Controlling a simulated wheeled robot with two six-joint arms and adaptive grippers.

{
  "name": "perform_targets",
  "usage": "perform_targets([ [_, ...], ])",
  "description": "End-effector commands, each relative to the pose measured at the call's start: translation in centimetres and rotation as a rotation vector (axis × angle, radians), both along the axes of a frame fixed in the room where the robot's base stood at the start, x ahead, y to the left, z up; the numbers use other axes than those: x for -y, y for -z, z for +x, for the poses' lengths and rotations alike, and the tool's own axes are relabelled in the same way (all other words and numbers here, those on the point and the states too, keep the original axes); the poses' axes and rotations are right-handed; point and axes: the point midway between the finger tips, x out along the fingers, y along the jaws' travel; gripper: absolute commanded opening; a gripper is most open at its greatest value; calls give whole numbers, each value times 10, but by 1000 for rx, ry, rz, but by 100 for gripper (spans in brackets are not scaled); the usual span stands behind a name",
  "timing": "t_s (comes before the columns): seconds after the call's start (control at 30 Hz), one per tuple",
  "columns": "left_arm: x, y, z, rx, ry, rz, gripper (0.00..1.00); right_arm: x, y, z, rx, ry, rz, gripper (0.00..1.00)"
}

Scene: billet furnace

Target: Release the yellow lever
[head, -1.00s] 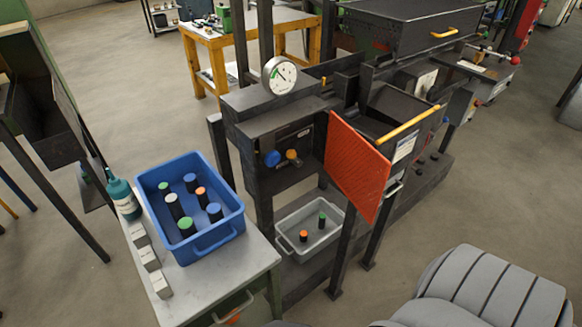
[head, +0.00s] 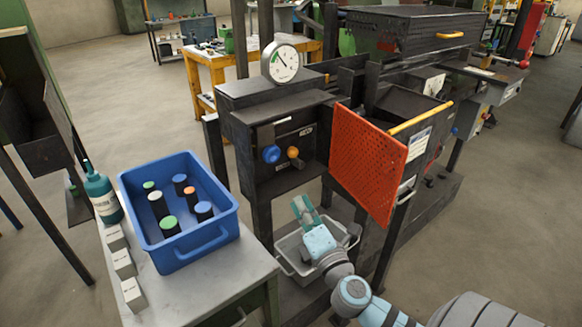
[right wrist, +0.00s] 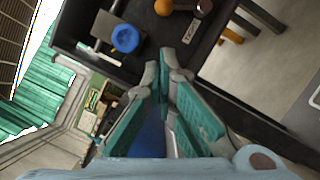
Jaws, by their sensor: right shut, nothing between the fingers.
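A long yellow lever-like bar (head: 420,118) slants along the upper edge of the machine, beside the orange mesh panel (head: 368,165). A shorter yellow handle (head: 450,35) is on the black box at the back. I cannot tell which is the task's lever. My right gripper (head: 303,203) is shut and empty, below the machine's front face and above the grey bin. It is apart from both yellow parts. In the right wrist view, its closed fingertips (right wrist: 168,62) point toward a blue knob (right wrist: 126,38) and an orange knob (right wrist: 163,7). My left gripper is not in view.
A blue bin (head: 222,237) with several coloured-top cylinders stands on the left table, with a teal bottle (head: 103,198) and white blocks beside it. The grey bin (head: 287,262) sits under the machine. A round gauge (head: 282,62) is on top. The orange panel juts forward.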

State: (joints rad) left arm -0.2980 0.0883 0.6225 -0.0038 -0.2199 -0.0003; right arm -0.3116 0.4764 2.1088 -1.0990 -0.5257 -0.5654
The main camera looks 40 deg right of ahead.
Motion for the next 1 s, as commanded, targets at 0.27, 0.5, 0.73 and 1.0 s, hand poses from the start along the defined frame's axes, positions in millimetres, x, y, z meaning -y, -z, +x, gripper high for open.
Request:
perform_targets([
  [0.27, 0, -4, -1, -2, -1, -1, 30, 9, -5, 29, 3, 1, 3, 0],
  [0.5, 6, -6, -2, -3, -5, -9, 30, 24, -12, 78, 1, 2, 4, 0],
  [0.73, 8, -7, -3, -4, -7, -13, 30, 49, -24, 106, -1, 1, 2, 0],
  [1.0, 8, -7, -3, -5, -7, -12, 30, 61, -30, 113, -1, -1, 4, 0],
])
